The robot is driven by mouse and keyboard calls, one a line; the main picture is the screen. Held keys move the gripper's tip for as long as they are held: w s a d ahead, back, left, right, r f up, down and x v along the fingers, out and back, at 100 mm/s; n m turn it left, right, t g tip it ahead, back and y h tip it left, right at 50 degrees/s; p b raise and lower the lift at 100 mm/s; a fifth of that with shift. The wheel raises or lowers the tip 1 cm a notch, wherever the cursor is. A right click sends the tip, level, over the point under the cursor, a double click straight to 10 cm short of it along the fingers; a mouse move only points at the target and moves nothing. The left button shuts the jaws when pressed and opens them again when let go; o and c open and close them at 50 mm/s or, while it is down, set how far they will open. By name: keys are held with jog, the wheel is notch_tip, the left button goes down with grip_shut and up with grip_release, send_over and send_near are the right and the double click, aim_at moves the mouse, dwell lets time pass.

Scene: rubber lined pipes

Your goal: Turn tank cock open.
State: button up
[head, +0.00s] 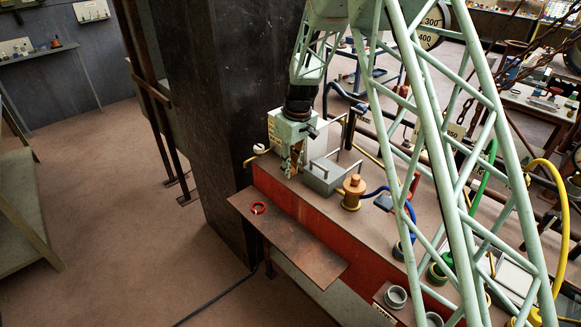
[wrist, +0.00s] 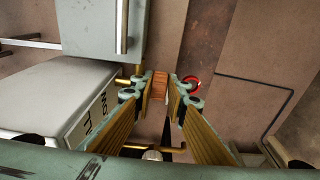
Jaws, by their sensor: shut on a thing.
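My gripper (head: 291,172) points down at the left end of the bench, beside a grey box with bar handles (head: 323,176). In the wrist view its fingers (wrist: 160,88) are shut on a ribbed, copper-coloured piece, which looks like the handle of the tank cock (wrist: 159,85). A short brass pipe (wrist: 128,82) reaches from the grey box (wrist: 92,28) towards it. My fingers hide much of the cock, and its turn position cannot be told. A white tank with a label (head: 318,133) stands behind the gripper.
A red ring (head: 259,208) lies on the brown shelf (head: 300,245) at the bench's front. A brass fitting (head: 353,190) with a blue hose stands right of the grey box. A dark column (head: 205,110) stands close on the left. A brass bar (wrist: 152,152) lies low between my fingers.

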aim_at(293, 172)
jog(key=o, duration=0.6)
jog(key=shift+a, duration=0.1)
jog(key=shift+c, duration=0.2)
jog(key=shift+r, duration=0.15)
jog(key=shift+r, duration=0.4)
notch_tip(293, 172, up, 11)
jog(key=s+d, duration=0.1)
jog(key=shift+s+d+f, duration=0.1)
